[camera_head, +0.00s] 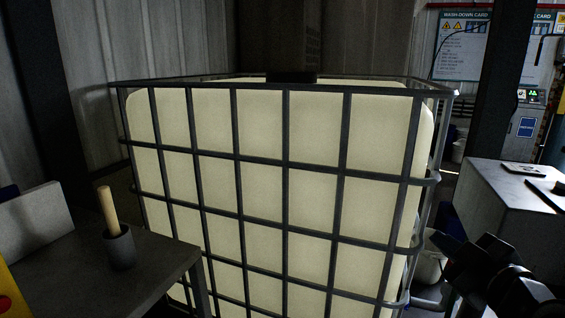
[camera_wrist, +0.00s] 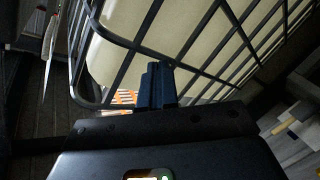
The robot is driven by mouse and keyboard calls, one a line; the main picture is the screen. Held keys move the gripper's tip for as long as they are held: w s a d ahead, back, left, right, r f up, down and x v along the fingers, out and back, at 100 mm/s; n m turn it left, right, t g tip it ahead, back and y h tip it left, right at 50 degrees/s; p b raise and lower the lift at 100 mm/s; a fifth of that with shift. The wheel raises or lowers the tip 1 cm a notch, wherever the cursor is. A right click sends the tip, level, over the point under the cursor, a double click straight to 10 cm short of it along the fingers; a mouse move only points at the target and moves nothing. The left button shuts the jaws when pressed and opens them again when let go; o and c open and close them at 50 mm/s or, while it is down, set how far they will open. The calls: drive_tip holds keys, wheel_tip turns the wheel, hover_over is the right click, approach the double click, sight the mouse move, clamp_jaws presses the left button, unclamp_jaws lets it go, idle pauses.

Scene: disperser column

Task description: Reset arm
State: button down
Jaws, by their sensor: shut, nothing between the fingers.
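My gripper (camera_wrist: 157,84) shows in the wrist view with its dark fingers together and nothing between them. It points toward the metal cage of a large pale tank. In the head view my dark arm and gripper (camera_head: 447,245) are at the lower right, beside the tank's right edge. I cannot tell from these views whether the fingers touch the cage bars.
The caged tank (camera_head: 262,120) fills the middle of the head view. A dark table (camera_head: 75,285) with a cup (camera_head: 119,247) holding a wooden handle stands at the left. A grey cabinet (camera_head: 495,200) stands at the right. A white bucket (camera_head: 430,265) is behind my arm.

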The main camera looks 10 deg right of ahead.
drive_tip(key=s+a+f+m+g+h, duration=0.1)
drive_tip(key=s+a+f+m, duration=0.3)
drive_tip(key=s+a+f, duration=0.3)
drive_tip(key=s+a+f+m, duration=0.4)
drive_tip(key=s+a+f, duration=0.15)
drive_tip(key=s, duration=0.45)
drive_tip(key=s+a+r+y, duration=0.1)
drive_tip(key=s+a+r, duration=0.1)
drive_tip(key=s, duration=1.9)
drive_tip(key=shift+r+g+y, duration=0.2)
drive_tip(key=shift+g+y, duration=0.1)
drive_tip(key=shift+y, duration=0.1)
